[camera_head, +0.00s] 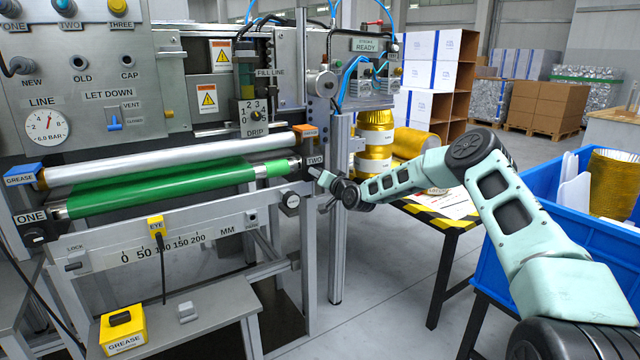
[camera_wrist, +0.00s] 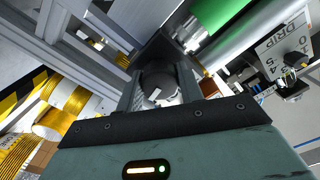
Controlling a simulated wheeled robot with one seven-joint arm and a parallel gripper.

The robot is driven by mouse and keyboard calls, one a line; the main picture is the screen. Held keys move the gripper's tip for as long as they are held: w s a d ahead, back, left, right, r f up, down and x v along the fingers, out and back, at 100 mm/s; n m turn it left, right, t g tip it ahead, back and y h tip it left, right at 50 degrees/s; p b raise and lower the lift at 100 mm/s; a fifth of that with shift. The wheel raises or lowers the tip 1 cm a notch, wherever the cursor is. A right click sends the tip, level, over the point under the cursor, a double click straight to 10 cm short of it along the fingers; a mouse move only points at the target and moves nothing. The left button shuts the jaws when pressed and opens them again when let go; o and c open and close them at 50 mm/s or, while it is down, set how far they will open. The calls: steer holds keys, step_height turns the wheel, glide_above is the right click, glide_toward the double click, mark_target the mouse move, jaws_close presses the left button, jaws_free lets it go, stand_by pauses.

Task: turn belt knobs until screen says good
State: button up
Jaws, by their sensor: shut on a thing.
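The green belt (camera_head: 165,185) runs between rollers on the press. Knob one (camera_head: 33,237) is a dark knob below the ONE label at the belt's left end. My gripper (camera_head: 322,180) is at the belt's right end, beside the TWO label (camera_head: 315,161). In the wrist view, my gripper (camera_wrist: 160,82) is shut around a dark round knob (camera_wrist: 157,90) with a white mark, apparently knob two. In the head view my gripper hides that knob. A small display (camera_head: 367,45) at the upper right reads READY; I see no "good" on it.
A yellow GREASE box (camera_head: 124,330) sits on the lower step. The yellow EYE sensor (camera_head: 156,228) is on the front rail above a MM scale. A striped-edge table (camera_head: 440,212) and a blue bin (camera_head: 560,235) stand right. Grey floor between is clear.

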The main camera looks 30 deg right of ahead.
steer(key=shift+m+b, duration=0.4)
steer(key=shift+m, duration=0.3)
steer(key=o, duration=1)
steer(key=shift+s, duration=0.1)
steer(key=s, duration=1.7)
steer(key=shift+s+d+p, duration=0.15)
steer(key=shift+d+p, duration=0.15)
